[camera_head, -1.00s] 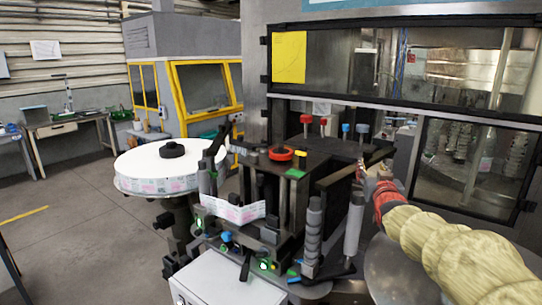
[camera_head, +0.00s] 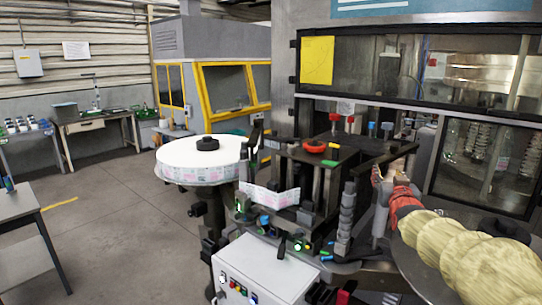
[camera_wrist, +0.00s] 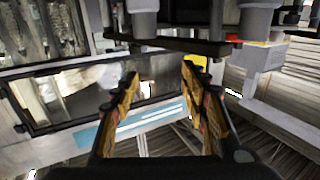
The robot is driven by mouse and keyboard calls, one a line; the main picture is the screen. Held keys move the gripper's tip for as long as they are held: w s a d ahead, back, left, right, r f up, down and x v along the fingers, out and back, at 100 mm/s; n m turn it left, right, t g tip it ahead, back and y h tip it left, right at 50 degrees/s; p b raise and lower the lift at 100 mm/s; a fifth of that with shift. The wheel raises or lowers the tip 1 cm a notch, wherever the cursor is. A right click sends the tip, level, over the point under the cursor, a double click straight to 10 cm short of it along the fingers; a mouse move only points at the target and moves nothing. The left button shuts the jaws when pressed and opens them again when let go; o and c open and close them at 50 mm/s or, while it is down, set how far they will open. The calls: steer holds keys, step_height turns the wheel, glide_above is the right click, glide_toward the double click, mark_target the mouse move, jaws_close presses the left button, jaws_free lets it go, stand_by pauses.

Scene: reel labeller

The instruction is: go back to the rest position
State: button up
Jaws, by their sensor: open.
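My gripper (camera_wrist: 160,82) is open and empty in the wrist view, with its two orange-brown fingers apart. In the head view my gripper (camera_head: 378,172) is small, in front of the machine's window and right of the labeller head. My arm, in a pale yellow sleeve with a red cuff, reaches in from the lower right. The reel labeller (camera_head: 330,153) stands in the middle, with red and blue knobs on top. Its white label reel (camera_head: 180,174) lies flat at the left. A strip of printed labels (camera_head: 268,197) shows below the labeller's top.
A white control box (camera_head: 262,268) with buttons stands low in front. A round metal plate (camera_head: 425,255) lies under my arm. A grey table (camera_head: 15,205) is at the left edge. A yellow-framed machine (camera_head: 225,88) and a workbench (camera_head: 95,122) stand behind. The left floor is mostly clear.

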step_height(320, 180, down, 11)
steer(key=s+g, duration=0.2)
steer(key=g, duration=0.2)
steer(key=s+a+f+g+y, duration=0.2)
steer(key=s+a+f+g, duration=0.15)
steer(key=s+f, duration=0.5)
steer(key=s+a+g, duration=0.1)
steer(key=s+a, duration=0.3)
steer(key=s, duration=0.7)
steer(key=s+a+n+g+y, duration=0.1)
steer(key=s+a, duration=0.3)
steer(key=s, duration=0.8)
steer(key=s+a+n+g+y, duration=0.1)
steer(key=s+a, duration=0.3)
steer(key=s, duration=0.8)
steer(key=shift+s+a+g, duration=0.15)
steer(key=shift+a+g, duration=0.15)
steer(key=shift+g, duration=0.35)
